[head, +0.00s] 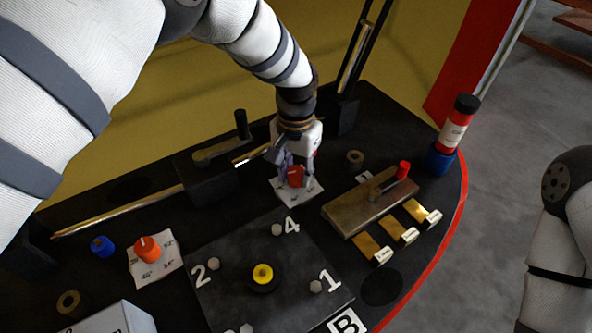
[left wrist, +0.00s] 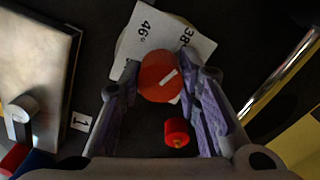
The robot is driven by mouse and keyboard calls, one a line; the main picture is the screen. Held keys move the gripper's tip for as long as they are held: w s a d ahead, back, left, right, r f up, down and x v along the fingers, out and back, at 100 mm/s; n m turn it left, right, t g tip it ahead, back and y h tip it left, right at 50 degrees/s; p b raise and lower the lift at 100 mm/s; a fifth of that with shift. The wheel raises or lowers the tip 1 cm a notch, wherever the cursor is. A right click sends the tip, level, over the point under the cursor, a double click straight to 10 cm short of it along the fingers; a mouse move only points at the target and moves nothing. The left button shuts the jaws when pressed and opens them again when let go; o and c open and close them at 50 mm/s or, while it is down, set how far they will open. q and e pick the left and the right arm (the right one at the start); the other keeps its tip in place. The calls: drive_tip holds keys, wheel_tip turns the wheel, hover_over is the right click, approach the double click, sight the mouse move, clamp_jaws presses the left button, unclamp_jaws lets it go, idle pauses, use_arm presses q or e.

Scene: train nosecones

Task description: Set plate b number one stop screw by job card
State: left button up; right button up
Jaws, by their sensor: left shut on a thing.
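Plate B (head: 215,288) lies at the front of the dark table, marked with white numbers 1, 2 and 4. The number one stop screw (head: 316,286) is a pale hex head beside the 1. My left gripper (head: 292,178) is behind the plate, pointing down at a red-orange knob (head: 296,177). In the left wrist view, its fingers (left wrist: 158,82) are shut on that knob (left wrist: 157,75), which has a white pointer line and sits over a white card (left wrist: 190,35) marked 46 and 38. My right gripper is out of view; only part of that arm shows.
A second orange knob on a white card (head: 170,262) stands left of the plate. A metal block (head: 350,210) with a red-tipped lever and brass tabs is at right. A red bottle (head: 456,130) stands in a blue holder. A small red cylinder (left wrist: 177,132) shows between the fingers.

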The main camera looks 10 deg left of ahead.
sight(296, 172)
use_arm(q)
drive_tip(key=o, duration=1.1)
drive_tip(key=shift+o, duration=0.2)
wheel_tip(296, 172, up, 12)
